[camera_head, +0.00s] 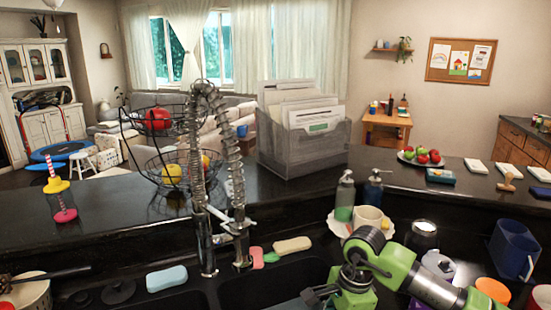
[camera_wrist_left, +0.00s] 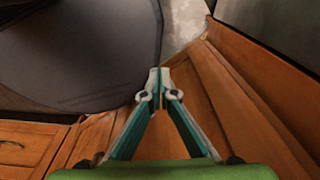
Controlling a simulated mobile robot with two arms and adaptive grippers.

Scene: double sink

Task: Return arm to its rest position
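My right arm, green, comes in from the lower right of the head view. Its gripper (camera_head: 316,295) hangs over the dark sink at the bottom edge; whether its fingers are open or shut cannot be made out. My left arm is not in the head view. In the left wrist view my left gripper (camera_wrist_left: 160,82) has its two fingertips together with nothing between them. It is in front of wooden cabinet fronts (camera_wrist_left: 180,145), beside a large dark grey rounded shape (camera_wrist_left: 75,50).
A faucet (camera_head: 207,200) stands behind the sink. A white cup (camera_head: 367,218), a blue pitcher (camera_head: 513,250) and soap bottles (camera_head: 345,197) are near my right arm. Sponges (camera_head: 292,245) lie along the sink's back edge. A wire fruit basket (camera_head: 165,165) and file holder (camera_head: 305,145) stand on the raised counter.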

